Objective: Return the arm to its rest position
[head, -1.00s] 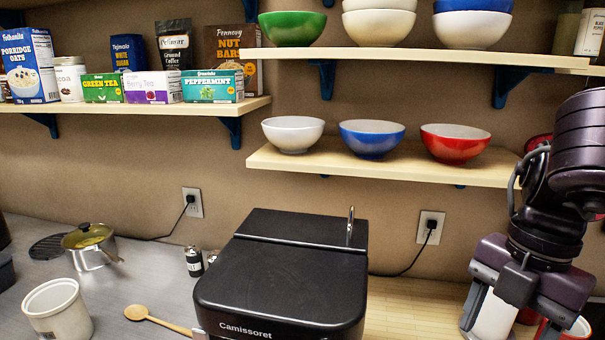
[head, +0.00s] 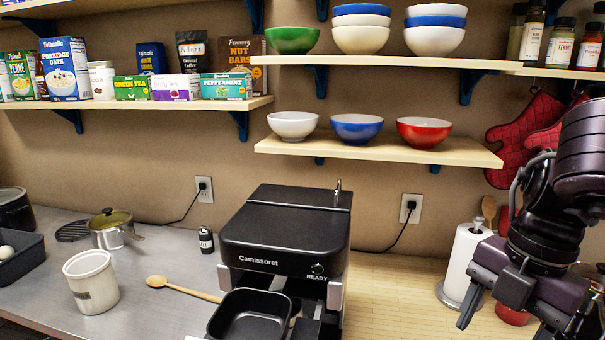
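My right arm (head: 545,225) comes in from the right edge of the head view. My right gripper (head: 507,322) points down at the lower right, with its fingers spread apart and nothing seen between them. It appears in front of the wooden counter, to the right of the paper towel roll (head: 467,262), overlapping part of its holder in the picture. The picture's bottom edge cuts off part of the gripper. My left arm and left gripper are not in view.
A black coffee machine (head: 285,230) with a dark tray (head: 245,318) stands left of the gripper. Shelves with bowls (head: 357,129) and packages (head: 66,70) hang above. A red jar or pot (head: 511,314) is partly hidden behind the gripper.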

